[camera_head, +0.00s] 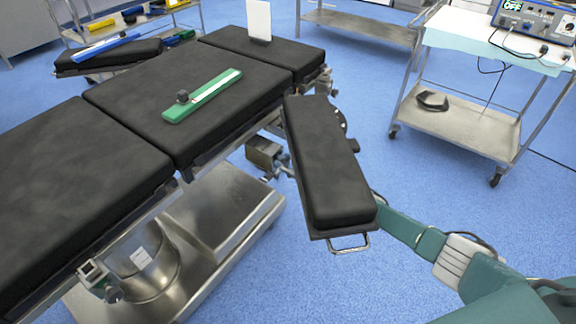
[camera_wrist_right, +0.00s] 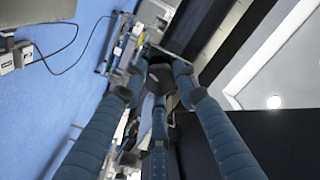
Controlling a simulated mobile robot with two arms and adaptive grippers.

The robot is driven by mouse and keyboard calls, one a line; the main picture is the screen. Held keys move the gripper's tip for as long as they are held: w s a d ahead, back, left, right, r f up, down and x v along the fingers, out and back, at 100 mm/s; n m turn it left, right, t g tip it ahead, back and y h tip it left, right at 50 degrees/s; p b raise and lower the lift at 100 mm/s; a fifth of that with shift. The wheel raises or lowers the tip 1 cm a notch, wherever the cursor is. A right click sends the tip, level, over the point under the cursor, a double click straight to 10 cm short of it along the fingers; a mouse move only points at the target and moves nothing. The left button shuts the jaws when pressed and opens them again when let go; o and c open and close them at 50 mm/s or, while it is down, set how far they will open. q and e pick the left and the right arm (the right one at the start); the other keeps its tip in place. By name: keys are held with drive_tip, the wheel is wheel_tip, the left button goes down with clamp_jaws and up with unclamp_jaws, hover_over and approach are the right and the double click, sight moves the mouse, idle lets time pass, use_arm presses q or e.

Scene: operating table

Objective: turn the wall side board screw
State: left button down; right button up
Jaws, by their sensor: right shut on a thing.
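The black padded side board (camera_head: 330,165) sticks out from the near right side of the operating table (camera_head: 215,75). A metal clamp (camera_head: 265,155) shows at the table's side rail, left of this board. My right arm comes in from the lower right and passes behind the board's outer end, which hides its fingers in the head view. In the right wrist view my right gripper (camera_wrist_right: 160,74) has its blue fingers closed around a dark round knob (camera_wrist_right: 158,79), apparently the board's screw. The screw is hidden in the head view. My left gripper is not in view.
A green strip with a dark knob (camera_head: 203,95) lies on the table's middle cushion, and a white panel (camera_head: 259,20) stands at its far end. A steel trolley (camera_head: 460,125) with a device (camera_head: 535,20) stands at the right. Blue floor between it and the table is clear.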

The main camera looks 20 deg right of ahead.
drive_tip(key=shift+s+f, duration=0.1)
drive_tip(key=shift+f, duration=0.05)
drive_tip(key=o, duration=1.1)
drive_tip(key=shift+o, duration=0.2)
drive_tip(key=shift+d, duration=0.1)
drive_tip(key=v, duration=1.2)
